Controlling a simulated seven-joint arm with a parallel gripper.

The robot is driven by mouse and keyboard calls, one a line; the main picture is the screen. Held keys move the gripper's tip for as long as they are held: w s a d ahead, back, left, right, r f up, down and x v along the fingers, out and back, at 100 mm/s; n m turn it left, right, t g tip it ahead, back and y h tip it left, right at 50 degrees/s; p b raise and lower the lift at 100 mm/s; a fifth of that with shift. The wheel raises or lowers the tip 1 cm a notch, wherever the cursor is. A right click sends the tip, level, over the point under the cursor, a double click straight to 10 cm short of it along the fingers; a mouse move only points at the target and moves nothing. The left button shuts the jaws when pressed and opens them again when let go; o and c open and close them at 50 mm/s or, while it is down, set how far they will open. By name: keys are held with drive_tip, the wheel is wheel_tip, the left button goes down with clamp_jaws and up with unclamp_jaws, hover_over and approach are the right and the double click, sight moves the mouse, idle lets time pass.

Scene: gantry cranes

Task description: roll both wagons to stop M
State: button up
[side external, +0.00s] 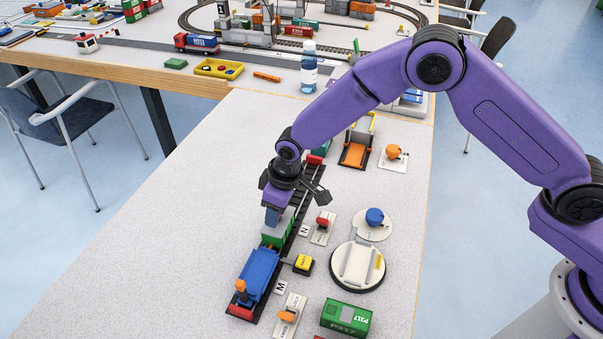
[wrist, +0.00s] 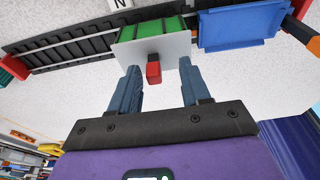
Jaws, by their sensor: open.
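A green wagon (side external: 275,236) with a pale end plate (wrist: 152,50) and a red knob (wrist: 153,71) stands on the dark track (wrist: 75,42). A blue wagon (side external: 259,271) stands just in front of it, towards the near end of the track; a small gap shows between them in the wrist view (wrist: 240,26). The M plate (side external: 281,288) lies beside the blue wagon, and the N plate (side external: 304,230) lies farther back. My gripper (side external: 272,218) is open above the green wagon; in the wrist view (wrist: 154,88) its fingers stand either side of the red knob, not closed on it.
Right of the track are a yellow-and-black block (side external: 303,264), a red lever (side external: 323,221), an orange lever (side external: 288,317), a round turntable (side external: 357,266) and a blue knob (side external: 375,217). A green container (side external: 346,317) stands at the front. The table left of the track is clear.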

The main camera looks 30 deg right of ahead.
drive_tip(key=shift+r, duration=3.3)
drive_tip(key=shift+s+d+r, duration=0.15)
drive_tip(key=shift+r, duration=0.05)
drive_tip(key=s+d+r+n, duration=0.1)
drive_tip(key=s+d+r, duration=0.3)
drive_tip(key=s+d, duration=0.6)
drive_tip(key=s+d+r+n+g, duration=0.1)
drive_tip(key=s+d+r, duration=0.3)
drive_tip(key=s+d, duration=0.6)
drive_tip(key=s+d+r+n+h, duration=0.1)
drive_tip(key=s+d+r, duration=0.3)
drive_tip(key=s+d, duration=0.6)
drive_tip(key=shift+s+d+n, duration=0.25)
drive_tip(key=shift+s+n, duration=0.05)
drive_tip(key=shift+s, duration=0.25)
